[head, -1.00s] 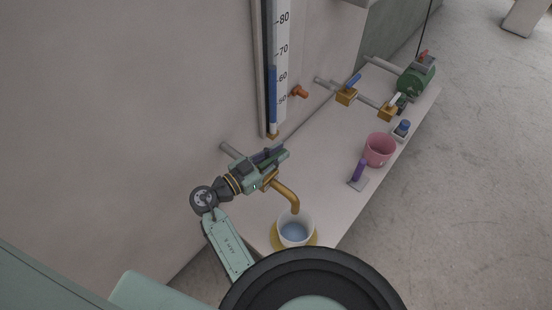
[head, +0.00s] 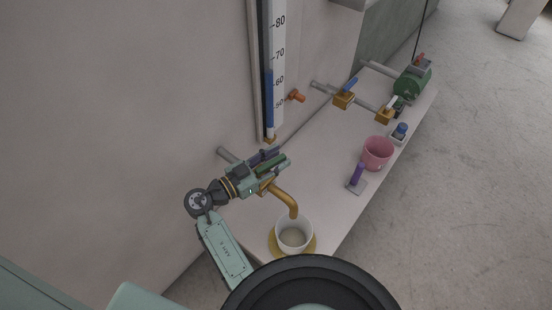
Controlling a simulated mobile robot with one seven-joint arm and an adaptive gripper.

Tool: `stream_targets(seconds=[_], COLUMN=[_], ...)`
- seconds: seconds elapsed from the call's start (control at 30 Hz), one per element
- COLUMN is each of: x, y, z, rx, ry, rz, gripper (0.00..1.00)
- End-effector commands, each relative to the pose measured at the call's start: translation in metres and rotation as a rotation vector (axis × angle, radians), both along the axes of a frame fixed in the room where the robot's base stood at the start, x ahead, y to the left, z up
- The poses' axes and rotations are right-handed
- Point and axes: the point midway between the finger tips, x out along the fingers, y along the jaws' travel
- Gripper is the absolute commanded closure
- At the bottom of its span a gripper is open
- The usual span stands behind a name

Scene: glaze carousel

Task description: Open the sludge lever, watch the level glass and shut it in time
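The level glass (head: 270,98) is an upright tube on the wall with a scale beside it. Its blue column tops out a little above the 60 mark. My gripper (head: 282,160) is at the valve above the bent brass spout (head: 285,198). A green bar, perhaps the sludge lever, shows between its dark fingers; I cannot tell whether they grip it. The valve body is mostly hidden behind my gripper. A white cup (head: 307,222) stands under the spout on a yellow disc (head: 273,246), with greyish-beige contents.
On the bench (head: 320,142) stand a pink pot (head: 377,154), a purple-handled tool (head: 357,174) and a small blue-topped item (head: 401,131). Behind them are brass valves with blue (head: 343,101) and white (head: 384,116) levers, and a green pump (head: 413,84). An orange fitting (head: 297,96) juts from the wall.

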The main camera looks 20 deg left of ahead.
Motion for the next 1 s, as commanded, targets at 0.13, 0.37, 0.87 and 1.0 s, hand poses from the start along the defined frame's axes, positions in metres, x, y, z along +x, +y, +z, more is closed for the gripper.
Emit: stream_targets(seconds=[0.13, 0.37, 0.87, 1.0], x=[-0.005, -0.038, -0.097, -0.099], y=[0.004, 0.028, 0.069, 0.069], z=[0.0, 0.0, 0.0, 0.0], rx=[0.0, 0.0, 0.0, 0.0], ry=[0.0, 0.0, 0.0, 0.0], rz=[0.002, 0.005, 0.001, 0.0], gripper=[0.65, 0.65, 0.65, 0.65])
